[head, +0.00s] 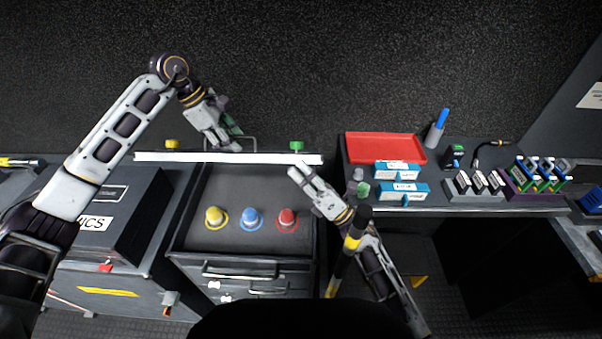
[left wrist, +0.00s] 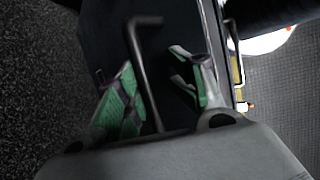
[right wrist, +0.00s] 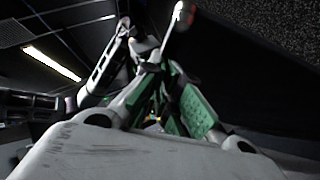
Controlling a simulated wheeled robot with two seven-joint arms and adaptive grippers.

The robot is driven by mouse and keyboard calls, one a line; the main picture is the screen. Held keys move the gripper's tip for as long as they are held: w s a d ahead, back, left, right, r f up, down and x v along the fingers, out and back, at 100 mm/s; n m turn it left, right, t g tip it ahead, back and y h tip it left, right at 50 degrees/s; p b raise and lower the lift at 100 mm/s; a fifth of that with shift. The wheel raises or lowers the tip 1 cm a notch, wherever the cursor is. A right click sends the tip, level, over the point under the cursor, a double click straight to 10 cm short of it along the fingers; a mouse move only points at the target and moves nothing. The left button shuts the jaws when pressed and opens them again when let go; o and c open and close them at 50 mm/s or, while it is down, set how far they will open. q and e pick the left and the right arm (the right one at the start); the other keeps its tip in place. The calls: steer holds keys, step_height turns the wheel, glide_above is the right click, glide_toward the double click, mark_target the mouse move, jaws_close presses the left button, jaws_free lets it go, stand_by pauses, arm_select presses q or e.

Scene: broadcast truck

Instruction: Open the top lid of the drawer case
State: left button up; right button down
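The drawer case (head: 190,225) stands in the middle of the head view with its top open. Its lid (head: 240,158) is raised about upright and shows as a long pale edge across the back. A lid handle (head: 253,143) sticks out behind that edge. My left gripper (head: 232,140) is at the handle; in the left wrist view its open fingers stand either side of the dark bar (left wrist: 148,75), and contact cannot be told. My right gripper (head: 297,172) is just in front of the lid's right end, above the case; its fingers look closed together and empty.
Yellow (head: 215,217), blue (head: 251,218) and red (head: 287,219) knobs sit inside the case. A black case (head: 115,215) stands on the left. The right-hand table holds a red tray (head: 385,147), blue boxes (head: 402,192) and racks of small items (head: 540,175).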

arm_select(q)
steer(key=shift+a+f, duration=0.1)
steer(key=shift+a+r, duration=0.2)
steer(key=shift+r, duration=0.25)
steer(key=v, duration=1.1)
steer(key=shift+d, duration=0.1)
